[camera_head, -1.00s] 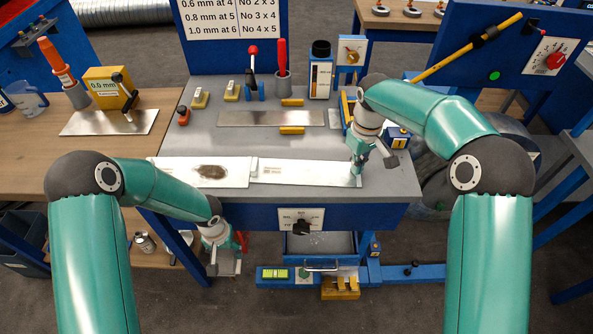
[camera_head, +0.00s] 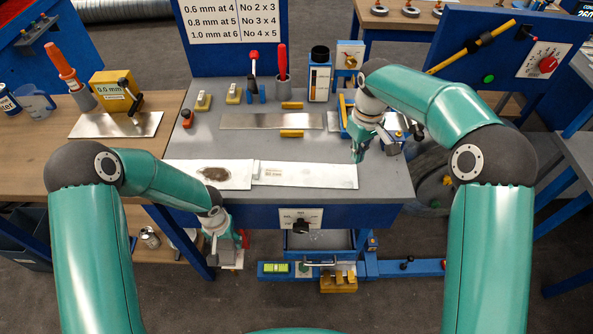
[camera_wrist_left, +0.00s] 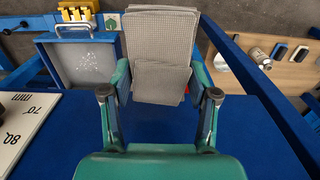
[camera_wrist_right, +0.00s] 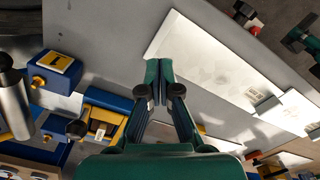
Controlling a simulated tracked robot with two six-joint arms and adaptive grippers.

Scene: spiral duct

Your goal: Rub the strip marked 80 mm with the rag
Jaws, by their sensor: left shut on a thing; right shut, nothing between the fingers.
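My left gripper (camera_head: 226,244) is shut on a grey waffle-weave rag (camera_wrist_left: 158,45), low in front of the bench's blue front edge. The rag hangs folded between the fingers in the left wrist view. Two pale metal strips lie along the bench front. The left strip (camera_head: 238,183) has a dark brown stain. The right strip (camera_head: 315,176) has a small marking near its left end, too small to read. My right gripper (camera_head: 357,156) is shut and empty near the right strip's right end; I cannot tell whether it touches.
A white plate (camera_wrist_left: 22,128) on the bench front reads 70, 80 and mm, with a dark knob (camera_head: 301,226). An open tray (camera_wrist_left: 85,65) is below. Another metal strip (camera_head: 270,121) lies farther back between yellow blocks. Blue-yellow blocks (camera_wrist_right: 55,68) stand near my right gripper.

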